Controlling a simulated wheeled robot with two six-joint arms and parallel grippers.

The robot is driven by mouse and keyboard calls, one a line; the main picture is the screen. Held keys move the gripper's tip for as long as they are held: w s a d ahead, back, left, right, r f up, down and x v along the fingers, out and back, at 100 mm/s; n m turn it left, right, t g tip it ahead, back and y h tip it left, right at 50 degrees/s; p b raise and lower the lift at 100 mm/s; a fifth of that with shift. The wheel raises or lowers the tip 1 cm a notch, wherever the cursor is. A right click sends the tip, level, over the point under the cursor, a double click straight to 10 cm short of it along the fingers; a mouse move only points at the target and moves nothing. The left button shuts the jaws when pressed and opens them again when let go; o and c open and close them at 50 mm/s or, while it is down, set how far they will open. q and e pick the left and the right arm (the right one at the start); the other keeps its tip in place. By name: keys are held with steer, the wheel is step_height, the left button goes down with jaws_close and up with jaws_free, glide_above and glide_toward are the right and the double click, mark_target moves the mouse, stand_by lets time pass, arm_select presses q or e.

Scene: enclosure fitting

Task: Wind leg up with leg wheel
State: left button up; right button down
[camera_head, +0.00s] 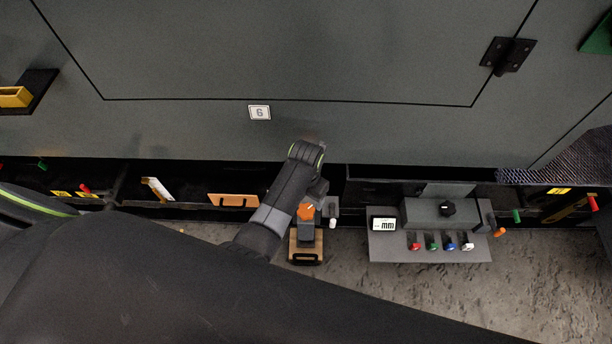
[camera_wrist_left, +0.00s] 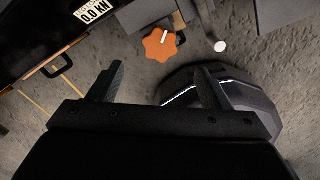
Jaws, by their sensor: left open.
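An orange lobed wheel (camera_wrist_left: 160,44) with a white mark, which looks like the leg wheel, sits on a grey block in the left wrist view. In the head view the orange wheel (camera_head: 306,211) shows just below the end of my left arm, above a wooden board. My left gripper (camera_wrist_left: 158,86) is open, with nothing between its fingers, and the wheel lies ahead of the fingertips, apart from them. In the head view the arm hides most of the left gripper. My right gripper is not in view.
A white knob (camera_wrist_left: 220,46) stands close right of the wheel. A "0.0 KN" display (camera_wrist_left: 94,12) is at upper left. In the head view a grey control panel (camera_head: 385,252) with coloured knobs stands to the right, below the large grey enclosure (camera_head: 200,60). Bare concrete floor (camera_head: 550,290) lies in front.

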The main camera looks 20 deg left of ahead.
arm_select(q)
step_height(320, 180, up, 8)
steer(key=p, duration=0.2)
steer(key=shift+r, duration=0.25)
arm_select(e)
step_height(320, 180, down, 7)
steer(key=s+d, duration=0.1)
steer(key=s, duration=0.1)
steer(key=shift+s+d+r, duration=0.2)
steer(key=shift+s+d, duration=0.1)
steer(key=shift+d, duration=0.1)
